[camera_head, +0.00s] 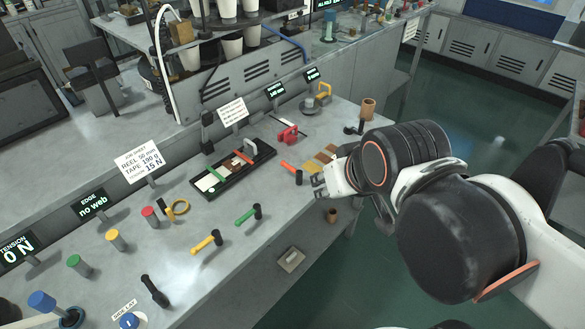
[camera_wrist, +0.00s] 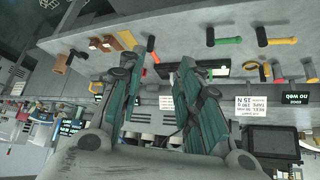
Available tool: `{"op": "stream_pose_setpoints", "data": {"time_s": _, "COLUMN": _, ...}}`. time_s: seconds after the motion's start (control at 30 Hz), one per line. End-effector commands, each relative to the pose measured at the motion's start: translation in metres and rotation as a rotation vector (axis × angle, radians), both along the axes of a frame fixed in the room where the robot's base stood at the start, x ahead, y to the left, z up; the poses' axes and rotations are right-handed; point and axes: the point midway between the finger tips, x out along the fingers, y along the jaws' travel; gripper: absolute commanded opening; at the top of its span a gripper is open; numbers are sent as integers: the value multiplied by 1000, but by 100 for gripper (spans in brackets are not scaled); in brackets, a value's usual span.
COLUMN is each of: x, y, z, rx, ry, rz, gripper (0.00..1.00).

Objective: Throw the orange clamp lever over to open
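The orange clamp lever (camera_head: 289,166) is a short orange handle joined to a black post on the grey bench, near its front edge. In the wrist view, the orange lever (camera_wrist: 151,44) shows just beyond the gap between my fingers. My gripper (camera_head: 319,186) is just right of the lever's black post in the head view. My gripper (camera_wrist: 157,64) has its two teal-padded fingers spread apart with nothing between them. Whether any finger touches the lever cannot be told.
A green lever (camera_head: 244,217) and a yellow lever (camera_head: 203,244) stand along the front edge. A black tray (camera_head: 262,153) lies behind, with a red clamp-like part (camera_head: 287,134) beside it. Brown and tan strips (camera_head: 320,160) lie right of the orange lever. A copper cup (camera_head: 368,108) stands farther right.

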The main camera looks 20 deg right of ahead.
Motion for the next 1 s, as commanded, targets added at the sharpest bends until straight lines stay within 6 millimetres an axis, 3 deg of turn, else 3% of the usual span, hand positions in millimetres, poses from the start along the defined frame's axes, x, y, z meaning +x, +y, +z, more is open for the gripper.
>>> {"op": "stream_pose_setpoints", "data": {"time_s": 0.17, "x": 2, "y": 0, "z": 2, "rx": -3, "ry": 5, "rz": 5, "gripper": 32}}
{"op": "stream_pose_setpoints", "data": {"time_s": 0.37, "x": 27, "y": 2, "z": 16, "rx": -44, "ry": 61, "rz": 52, "gripper": 32}}
{"op": "stream_pose_setpoints", "data": {"time_s": 0.7, "x": 97, "y": 6, "z": 29, "rx": -153, "ry": 217, "rz": 178, "gripper": 32}}
{"op": "stream_pose_setpoints", "data": {"time_s": 1.0, "x": 163, "y": 15, "z": 15, "rx": -239, "ry": 356, "rz": 290, "gripper": 32}}
